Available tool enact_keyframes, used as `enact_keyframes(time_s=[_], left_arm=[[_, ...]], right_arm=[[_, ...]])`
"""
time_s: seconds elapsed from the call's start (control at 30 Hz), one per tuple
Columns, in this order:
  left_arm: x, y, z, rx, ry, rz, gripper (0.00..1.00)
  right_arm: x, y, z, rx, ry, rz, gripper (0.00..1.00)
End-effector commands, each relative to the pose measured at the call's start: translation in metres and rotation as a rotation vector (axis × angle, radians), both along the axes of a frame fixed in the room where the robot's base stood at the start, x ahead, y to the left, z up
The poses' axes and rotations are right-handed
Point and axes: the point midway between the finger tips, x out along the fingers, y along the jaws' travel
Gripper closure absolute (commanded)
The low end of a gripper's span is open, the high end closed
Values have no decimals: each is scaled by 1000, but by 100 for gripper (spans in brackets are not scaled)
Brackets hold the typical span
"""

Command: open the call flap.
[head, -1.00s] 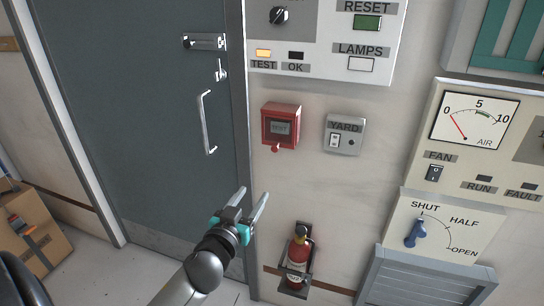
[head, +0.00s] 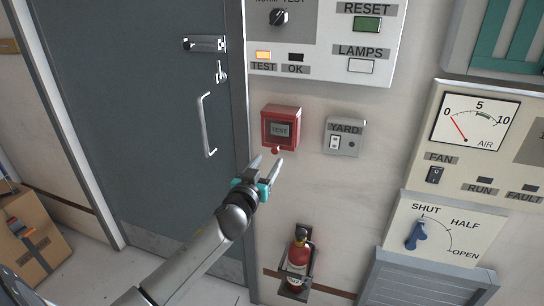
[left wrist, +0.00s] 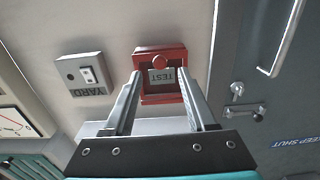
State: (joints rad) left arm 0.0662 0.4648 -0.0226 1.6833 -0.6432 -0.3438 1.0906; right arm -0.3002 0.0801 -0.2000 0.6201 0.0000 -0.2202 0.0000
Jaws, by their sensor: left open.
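The call flap is on a red wall box (head: 281,113), with a grey panel marked TEST (head: 280,129) and a small red knob (head: 275,150) at its lower edge. The flap looks shut. My left gripper (head: 267,164) is open and empty, just below the box in the head view. In the left wrist view the red box (left wrist: 148,97) shows upside down between and beyond my two open fingers, with its round knob (left wrist: 160,62) at the top. I cannot tell whether a finger touches it. My right gripper is not in view.
A grey YARD switch box (head: 344,137) is on the wall to the right of the red box. A grey door (head: 130,100) with a handle is to the left. A white panel (head: 330,50) is above.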

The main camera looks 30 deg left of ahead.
Motion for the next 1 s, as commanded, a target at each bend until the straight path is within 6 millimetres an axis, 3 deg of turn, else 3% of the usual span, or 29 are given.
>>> enact_keyframes(time_s=[0.3,0.77,1.0], left_arm=[[35,8,0,0,-1,0,43],[44,11,0,1,0,0,43],[44,10,0,0,0,0,67]], right_arm=[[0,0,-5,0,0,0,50],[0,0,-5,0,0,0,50],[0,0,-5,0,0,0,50]])
